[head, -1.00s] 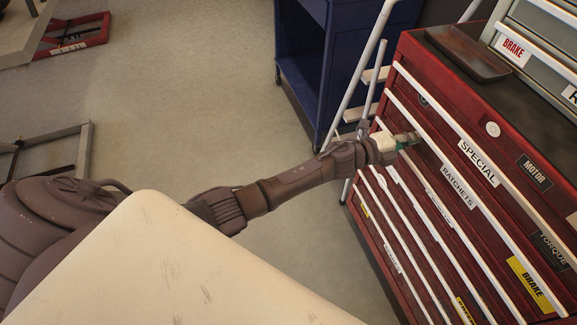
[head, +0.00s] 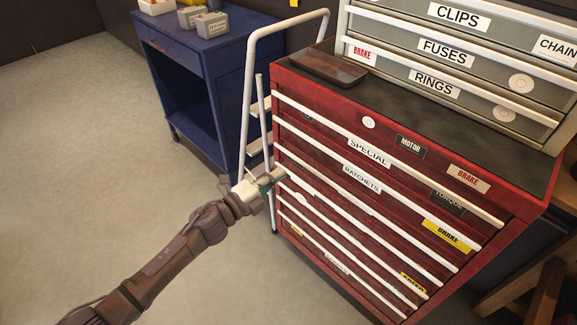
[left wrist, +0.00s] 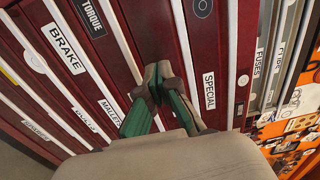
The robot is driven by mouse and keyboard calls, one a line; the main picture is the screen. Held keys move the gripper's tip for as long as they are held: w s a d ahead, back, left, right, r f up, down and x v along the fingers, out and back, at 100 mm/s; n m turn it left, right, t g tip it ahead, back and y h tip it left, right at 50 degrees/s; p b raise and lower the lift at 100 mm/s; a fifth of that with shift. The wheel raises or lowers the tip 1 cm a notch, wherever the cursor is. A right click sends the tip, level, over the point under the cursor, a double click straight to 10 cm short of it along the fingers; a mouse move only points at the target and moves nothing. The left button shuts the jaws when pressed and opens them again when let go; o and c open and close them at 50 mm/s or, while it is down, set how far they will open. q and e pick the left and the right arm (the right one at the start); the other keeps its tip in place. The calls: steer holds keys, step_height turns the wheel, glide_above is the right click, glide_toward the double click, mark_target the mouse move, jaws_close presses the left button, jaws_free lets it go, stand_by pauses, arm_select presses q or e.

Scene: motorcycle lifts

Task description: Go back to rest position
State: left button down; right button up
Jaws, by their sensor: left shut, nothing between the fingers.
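My left gripper (head: 270,181) is shut and empty. In the head view its arm comes in from the lower left and its tip is close in front of the left part of the red tool chest (head: 330,132). In the left wrist view the gripper's green-sided fingers (left wrist: 153,88) are together, in front of the drawer fronts near the SPECIAL label (left wrist: 209,91). I cannot tell whether the fingertips touch the chest. All the drawers that show look shut. My right gripper is not in view.
A grey drawer cabinet (head: 462,62) and a dark tray (head: 328,68) are on top of the chest. A white step ladder (head: 249,85) stands left of the chest, beside a blue cart (head: 182,90). The floor (head: 75,150) at left is clear.

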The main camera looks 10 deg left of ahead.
arm_select(q)
steer(key=s+a+f+n+g+y+p, duration=0.1)
steer(key=s+a+f+n+y, duration=0.3)
steer(key=f, duration=0.5)
steer(key=s+a+f+n+g+y+p, duration=0.15)
steer(key=s+a+f+n, duration=0.3)
steer(key=f, duration=0.55)
steer(key=s+a+f+n+g+y+p, duration=0.1)
steer(key=s+a+f+n+y, duration=0.3)
steer(key=f, duration=0.5)
steer(key=s+f+n+g, duration=0.3)
steer(key=s+f, duration=0.2)
steer(key=s, duration=0.8)
steer(key=s+f+n+g+y+p, duration=0.1)
steer(key=s+f+n+g, duration=0.2)
steer(key=s, duration=1)
steer(key=s+f+n+g+p, duration=0.1)
steer(key=s+f+n+g, duration=0.2)
steer(key=s+f, duration=0.5)
steer(key=s+a+n, duration=0.1)
steer(key=s, duration=0.4)
steer(key=shift+s+n+g, duration=0.3)
steer(key=shift+n+g, duration=0.05)
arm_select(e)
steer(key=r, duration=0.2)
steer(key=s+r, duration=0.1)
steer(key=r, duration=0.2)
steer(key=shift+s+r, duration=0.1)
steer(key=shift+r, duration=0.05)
